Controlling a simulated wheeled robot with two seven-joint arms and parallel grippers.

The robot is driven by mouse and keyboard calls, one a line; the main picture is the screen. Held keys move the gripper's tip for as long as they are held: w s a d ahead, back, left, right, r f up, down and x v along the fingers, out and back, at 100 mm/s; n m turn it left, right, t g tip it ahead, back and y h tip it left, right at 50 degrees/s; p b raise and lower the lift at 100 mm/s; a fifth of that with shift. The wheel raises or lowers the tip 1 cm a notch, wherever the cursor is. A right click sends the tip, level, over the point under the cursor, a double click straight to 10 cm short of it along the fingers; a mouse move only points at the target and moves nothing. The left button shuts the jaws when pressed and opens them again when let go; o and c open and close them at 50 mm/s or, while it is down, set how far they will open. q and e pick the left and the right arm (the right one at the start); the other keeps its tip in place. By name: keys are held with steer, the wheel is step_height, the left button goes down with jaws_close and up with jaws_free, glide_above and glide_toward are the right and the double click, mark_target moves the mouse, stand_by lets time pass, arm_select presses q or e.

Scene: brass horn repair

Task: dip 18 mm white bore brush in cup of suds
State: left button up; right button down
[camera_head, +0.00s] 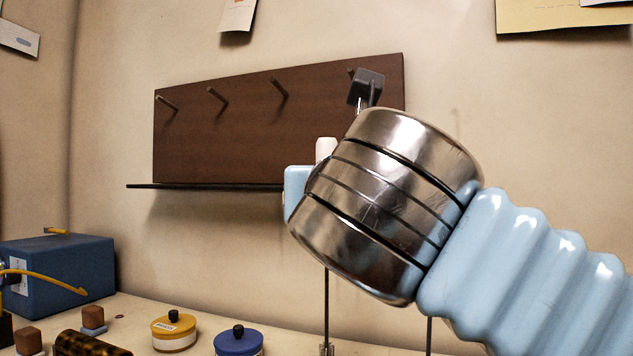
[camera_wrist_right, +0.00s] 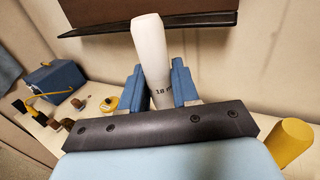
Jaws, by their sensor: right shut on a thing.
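The white handle of the brush (camera_wrist_right: 150,45), marked with an 18, stands between the blue fingers of my right gripper (camera_wrist_right: 158,88), which is shut on it. In the head view only the top of the white handle (camera_head: 326,148) shows, behind my metal wrist. A thin dark rod (camera_head: 326,300) hangs below in line with the handle, and its lower end runs down to the bottom picture edge. The fingers are mostly hidden by my wrist there. The cup of suds is not in view. My left gripper is not in view.
A brown peg board (camera_head: 230,130) with a thin ledge is on the wall behind. A blue box (camera_head: 60,275), a yellow tin (camera_head: 174,332) and a blue tin (camera_head: 239,342) stand on the bench at left. A yellow handle (camera_wrist_right: 290,142) is right of my gripper in the wrist view.

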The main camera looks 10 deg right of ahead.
mark_target(328, 142)
step_height(328, 142, down, 4)
steer(key=shift+r+b, duration=0.25)
steer(key=shift+b, duration=0.7)
steer(key=shift+f+b, duration=0.7)
steer(key=shift+f, duration=0.3)
steer(key=shift+r, duration=0.1)
step_height(328, 142, up, 6)
steer(key=p, duration=0.7)
step_height(328, 142, up, 3)
steer(key=shift+f+p, duration=0.2)
steer(key=shift+p, duration=0.45)
steer(key=shift+r, duration=1.1)
